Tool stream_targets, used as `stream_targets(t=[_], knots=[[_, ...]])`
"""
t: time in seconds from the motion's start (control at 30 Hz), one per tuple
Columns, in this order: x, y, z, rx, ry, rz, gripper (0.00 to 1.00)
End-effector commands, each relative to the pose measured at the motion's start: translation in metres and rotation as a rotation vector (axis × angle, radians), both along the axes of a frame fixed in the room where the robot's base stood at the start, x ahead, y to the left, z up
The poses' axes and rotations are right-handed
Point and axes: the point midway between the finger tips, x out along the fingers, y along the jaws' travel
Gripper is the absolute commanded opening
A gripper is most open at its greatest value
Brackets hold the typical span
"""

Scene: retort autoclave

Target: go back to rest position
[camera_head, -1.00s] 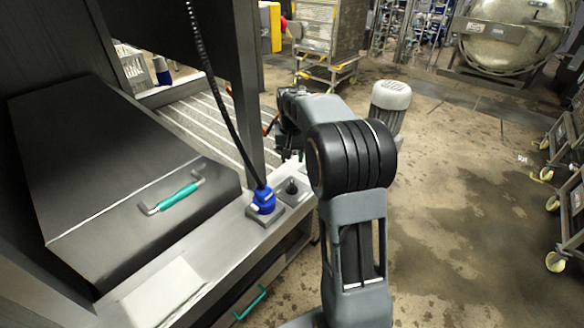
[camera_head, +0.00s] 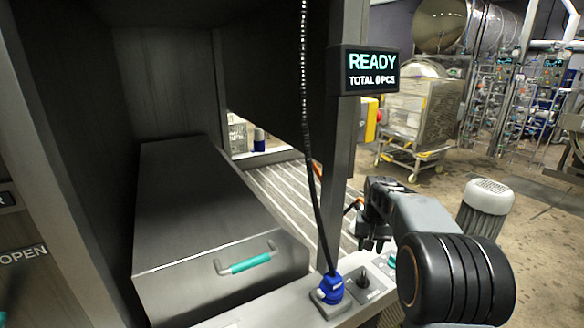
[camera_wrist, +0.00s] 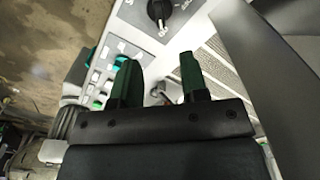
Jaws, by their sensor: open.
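My gripper (camera_head: 374,243) is at the end of my folded arm, to the right of the machine's post and above the control ledge. In the wrist view my gripper (camera_wrist: 157,82) shows two dark green fingers standing apart with nothing between them.
A dark metal box (camera_head: 215,225) with a teal handle (camera_head: 250,262) fills the machine bay. A blue connector (camera_head: 331,287) with a hanging black cable stands on the ledge. A display (camera_head: 370,72) reads READY, TOTAL 0 PCS. A metal cart (camera_head: 420,115) and a grey motor (camera_head: 485,207) stand behind.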

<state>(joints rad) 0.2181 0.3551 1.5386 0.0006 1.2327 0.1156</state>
Motion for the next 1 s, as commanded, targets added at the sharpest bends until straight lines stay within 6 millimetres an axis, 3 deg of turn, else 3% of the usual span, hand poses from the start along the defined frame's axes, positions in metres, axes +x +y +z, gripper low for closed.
stream_targets(t=[0.03,0.13,0.4,0.6,0.73,0.87,1.0], knots=[[-0.011,0.003,-0.01,0.002,0.01,0.012,0.4],[-0.04,0.017,-0.011,-0.001,-0.005,0.058,0.4],[-0.149,0.07,0.01,-0.025,-0.122,0.218,0.4],[-0.205,0.093,0.019,-0.037,-0.203,0.291,0.4],[-0.221,0.1,0.028,-0.041,-0.245,0.317,0.4],[-0.223,0.104,0.041,-0.047,-0.288,0.332,0.4],[-0.223,0.104,0.041,-0.047,-0.288,0.332,0.4]])
